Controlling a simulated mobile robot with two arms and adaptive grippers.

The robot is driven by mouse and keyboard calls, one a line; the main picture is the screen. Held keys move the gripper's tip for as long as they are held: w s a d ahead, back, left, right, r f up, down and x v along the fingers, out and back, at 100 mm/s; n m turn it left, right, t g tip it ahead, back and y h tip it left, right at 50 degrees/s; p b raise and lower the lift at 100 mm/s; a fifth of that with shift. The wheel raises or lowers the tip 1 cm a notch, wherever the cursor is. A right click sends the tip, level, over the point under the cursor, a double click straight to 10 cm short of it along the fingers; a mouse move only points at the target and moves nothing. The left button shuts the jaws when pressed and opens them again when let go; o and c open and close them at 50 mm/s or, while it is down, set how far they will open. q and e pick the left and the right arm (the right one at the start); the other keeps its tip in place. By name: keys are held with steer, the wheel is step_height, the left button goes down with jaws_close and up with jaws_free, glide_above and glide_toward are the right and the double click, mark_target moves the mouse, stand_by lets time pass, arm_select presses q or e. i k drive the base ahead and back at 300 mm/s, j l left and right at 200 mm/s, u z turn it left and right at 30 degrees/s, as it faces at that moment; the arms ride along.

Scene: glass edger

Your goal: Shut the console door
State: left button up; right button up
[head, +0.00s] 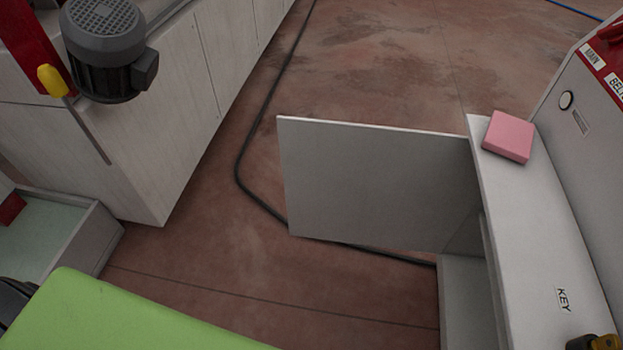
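The console (550,220) stands at the right, a light grey cabinet with a ledge and a sloped panel. Its door (375,185) is a flat grey panel and stands wide open. It sticks out to the left from the console's side, over the floor. Below the door, part of the open compartment (465,300) shows.
A black cable (240,165) runs along the floor and passes behind the door. A white machine (150,140) with a grey motor (105,50) stands at the left. Floor between is open.

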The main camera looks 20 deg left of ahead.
mark_target(362, 184)
steer(key=i+j+u, duration=0.3)
steer(key=j+u, duration=0.15)
steer(key=i+j+u, duration=0.65)
steer(key=i+u, duration=0.2)
steer(key=i+j+z, duration=0.15)
steer(key=i, duration=0.25)
steer(key=i+j+z, duration=0.15)
steer(key=i, duration=0.3)
steer(key=i+z, duration=0.25)
steer(key=z, duration=0.25)
steer(key=i+z, duration=0.2)
steer(key=z, duration=0.25)
steer(key=i+j+z, duration=0.15)
steer(key=z, duration=0.35)
steer(key=i+j+z, duration=0.2)
steer(key=z, duration=0.25)
steer(key=i+j+z, duration=0.15)
steer(key=z, duration=0.3)
steer(key=i+j+z, duration=0.15)
steer(key=z, duration=0.3)
steer(key=i+j+z, duration=0.1)
steer(key=j+z, duration=0.2)
steer(key=z, duration=0.15)
steer(key=i+j+z, duration=0.1)
steer(key=j+z, duration=0.15)
steer(key=z, duration=0.2)
steer(key=j+z, duration=1.1)
